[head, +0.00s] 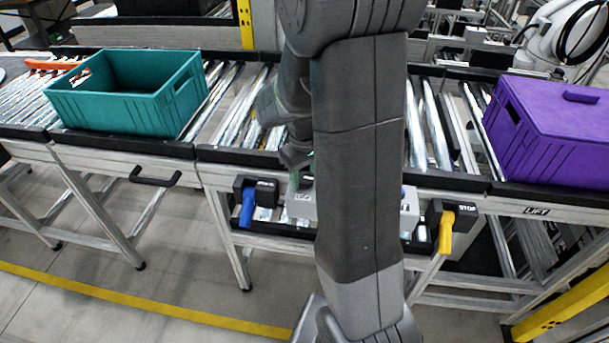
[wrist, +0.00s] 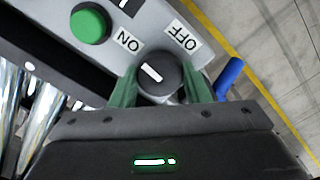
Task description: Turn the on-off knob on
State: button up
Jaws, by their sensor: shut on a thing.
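The on-off knob (wrist: 156,74) is dark and round with a white mark, on a grey control box (wrist: 165,22). ON and OFF labels sit beside it. The mark slants, its upper-left end toward the ON label. My gripper (wrist: 160,88) has green fingers on both sides of the knob and is shut on it. In the head view my arm hides most of the box (head: 300,206) and the knob itself.
A green button (wrist: 89,25) is near the knob. A blue handle (wrist: 229,76) is close to the right finger; a yellow STOP handle (head: 446,232) is farther right. A teal crate (head: 120,107) and a purple crate (head: 550,140) stand on the conveyor.

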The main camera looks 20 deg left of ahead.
aim_at(304, 177)
jog(key=shift+n, duration=0.6)
jog(key=o, duration=1)
jog(key=shift+c, duration=0.2)
notch_tip(304, 177, up, 14)
jog(key=shift+f, duration=0.2)
notch_tip(304, 177, down, 14)
jog(key=shift+r, duration=0.2)
dwell(0.3)
